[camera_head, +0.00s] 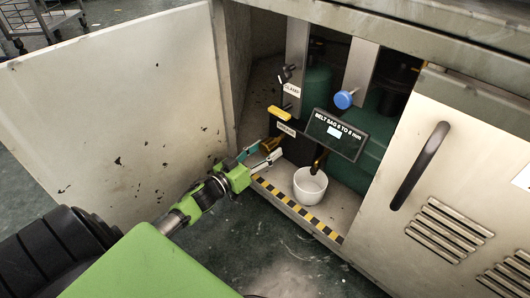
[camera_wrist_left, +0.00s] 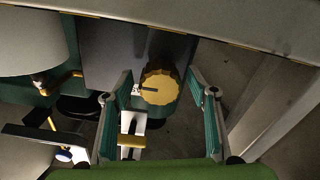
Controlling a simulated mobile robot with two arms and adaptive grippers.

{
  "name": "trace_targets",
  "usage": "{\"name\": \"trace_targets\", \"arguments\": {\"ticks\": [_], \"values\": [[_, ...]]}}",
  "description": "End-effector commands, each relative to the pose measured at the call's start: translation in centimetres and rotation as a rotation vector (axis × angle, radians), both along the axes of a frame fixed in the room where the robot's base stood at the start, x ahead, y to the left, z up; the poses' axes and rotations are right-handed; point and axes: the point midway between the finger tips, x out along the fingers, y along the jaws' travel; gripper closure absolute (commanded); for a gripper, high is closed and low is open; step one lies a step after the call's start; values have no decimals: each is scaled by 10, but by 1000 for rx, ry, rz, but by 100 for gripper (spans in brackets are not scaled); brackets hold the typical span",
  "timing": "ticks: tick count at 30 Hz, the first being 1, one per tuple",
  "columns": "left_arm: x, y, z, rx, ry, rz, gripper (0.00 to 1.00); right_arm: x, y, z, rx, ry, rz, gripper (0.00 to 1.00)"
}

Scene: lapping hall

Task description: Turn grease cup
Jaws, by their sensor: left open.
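The grease cup shows in the left wrist view as a round yellow-brass cap with a scalloped edge (camera_wrist_left: 159,87) and a dark pointer mark. In the head view its brass body (camera_head: 270,145) is partly hidden behind my fingers. My left gripper (camera_head: 262,154) reaches into the open cabinet from the left, close to the cup. In the left wrist view the two teal-padded fingers (camera_wrist_left: 160,98) are open, one on each side of the cap, with gaps visible. I cannot tell how deep the fingertips reach past it. My right gripper is not in view.
A white pot (camera_head: 310,187) stands under a brass spout (camera_head: 319,161) on the striped sill (camera_head: 299,211). A yellow lever (camera_head: 279,113), a blue knob (camera_head: 344,99) and a belt-sag sign (camera_head: 337,134) are nearby. The open door (camera_head: 120,95) is left; a closed panel (camera_head: 455,180) is right.

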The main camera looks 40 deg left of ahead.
Motion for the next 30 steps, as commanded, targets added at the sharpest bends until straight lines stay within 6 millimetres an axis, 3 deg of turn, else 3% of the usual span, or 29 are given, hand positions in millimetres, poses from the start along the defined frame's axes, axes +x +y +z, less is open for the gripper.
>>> {"name": "trace_targets", "arguments": {"ticks": [2,7,20,30], "values": [[0,0,0,0,0,0,47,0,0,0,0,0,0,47],[0,0,0,0,0,0,86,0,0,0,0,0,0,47],[0,0,2,61,-10,1,85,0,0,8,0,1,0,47],[0,1,3,305,-48,1,85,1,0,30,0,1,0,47]]}}
